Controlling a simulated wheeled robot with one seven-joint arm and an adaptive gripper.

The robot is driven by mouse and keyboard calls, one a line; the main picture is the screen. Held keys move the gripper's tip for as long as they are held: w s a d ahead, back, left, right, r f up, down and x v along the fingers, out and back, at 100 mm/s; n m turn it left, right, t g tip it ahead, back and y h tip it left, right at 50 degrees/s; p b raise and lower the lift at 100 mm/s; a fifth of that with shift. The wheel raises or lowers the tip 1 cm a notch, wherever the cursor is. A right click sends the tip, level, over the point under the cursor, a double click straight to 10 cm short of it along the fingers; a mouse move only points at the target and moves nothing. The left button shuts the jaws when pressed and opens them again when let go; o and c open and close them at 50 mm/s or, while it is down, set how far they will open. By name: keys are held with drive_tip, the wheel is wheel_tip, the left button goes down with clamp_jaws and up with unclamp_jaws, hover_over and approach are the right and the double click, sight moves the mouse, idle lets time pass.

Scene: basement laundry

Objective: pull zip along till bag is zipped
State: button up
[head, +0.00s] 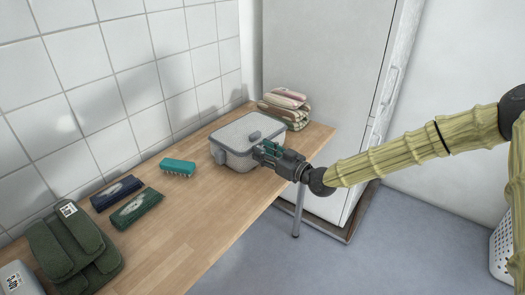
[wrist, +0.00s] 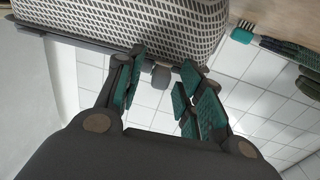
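The bag (head: 238,134) is a boxy grey-and-white patterned case with grey trim, upright on the wooden counter. It fills the top of the wrist view (wrist: 150,22), with a dark seam strip along its edge. My gripper (head: 267,150) is at the bag's near right side. In the wrist view my gripper (wrist: 163,64) is open, its teal-padded fingers apart. A small grey tab (wrist: 161,77), perhaps the zip pull, shows in the gap between the fingers; I cannot tell if they touch it. How far the zip is closed cannot be made out.
Folded towels (head: 287,108) stand behind the bag on the counter (head: 190,214). A teal brush (head: 178,167), two dark packets and a green cloth item (head: 72,246) lie to the left. A tiled wall borders the counter; a white basket (head: 503,250) stands far right.

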drive_tip(key=shift+w+a, duration=0.3)
